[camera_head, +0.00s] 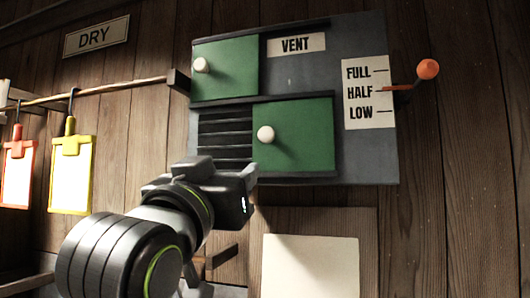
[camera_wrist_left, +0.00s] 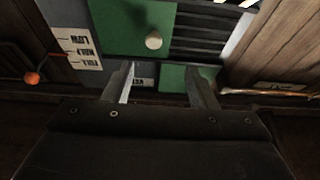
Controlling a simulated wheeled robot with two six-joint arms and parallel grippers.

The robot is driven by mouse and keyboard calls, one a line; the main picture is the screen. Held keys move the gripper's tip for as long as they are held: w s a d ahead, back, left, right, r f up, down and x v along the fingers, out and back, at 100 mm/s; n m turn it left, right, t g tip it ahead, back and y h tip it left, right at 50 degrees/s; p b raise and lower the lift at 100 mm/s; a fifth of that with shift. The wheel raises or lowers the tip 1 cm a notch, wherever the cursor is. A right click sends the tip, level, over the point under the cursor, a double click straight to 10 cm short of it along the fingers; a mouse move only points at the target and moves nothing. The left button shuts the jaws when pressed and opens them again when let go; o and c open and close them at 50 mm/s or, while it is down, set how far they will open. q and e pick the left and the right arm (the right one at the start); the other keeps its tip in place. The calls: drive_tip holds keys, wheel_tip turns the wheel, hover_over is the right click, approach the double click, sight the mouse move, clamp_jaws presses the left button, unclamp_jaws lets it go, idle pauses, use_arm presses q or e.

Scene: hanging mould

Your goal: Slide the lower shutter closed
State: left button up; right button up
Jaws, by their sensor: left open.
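The vent panel carries a green lower shutter (camera_head: 305,150) with a white knob (camera_head: 266,134) at its left part. This shutter covers the right part of the lower opening, and dark slats (camera_head: 225,139) show bare to its left. My left gripper (camera_head: 247,180) is in front of the panel, just below the slats and lower left of the knob. In the left wrist view, which is upside down, its open fingers (camera_wrist_left: 161,84) have nothing between them. The lower shutter (camera_wrist_left: 120,25), knob (camera_wrist_left: 153,40) and slats (camera_wrist_left: 210,32) show beyond them. My right gripper is out of view.
A green upper shutter (camera_head: 235,70) with its own knob (camera_head: 201,65) covers the upper left opening. An orange-ended lever (camera_head: 428,69) points near HALF at the right. A rod (camera_head: 95,93) with hanging tags (camera_head: 73,172) stands out at left. A pale sheet (camera_head: 310,268) is below.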

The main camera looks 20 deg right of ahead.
use_arm(q)
drive_tip(key=s, duration=0.1)
drive_tip(key=p, duration=0.9)
approach(265, 137)
drive_tip(key=shift+h, duration=0.3)
drive_tip(key=x, duration=0.7)
drive_tip(key=shift+w+d+r, duration=0.1)
drive_tip(key=shift+w+r, duration=0.1)
drive_tip(key=shift+w, duration=0.1)
drive_tip(key=shift+w+d+r+p, duration=0.15)
drive_tip(key=shift+w+d+p, duration=0.25)
drive_tip(key=shift+w+p, duration=0.15)
drive_tip(key=shift+w, duration=0.1)
drive_tip(key=shift+c, duration=0.3)
clamp_jaws()
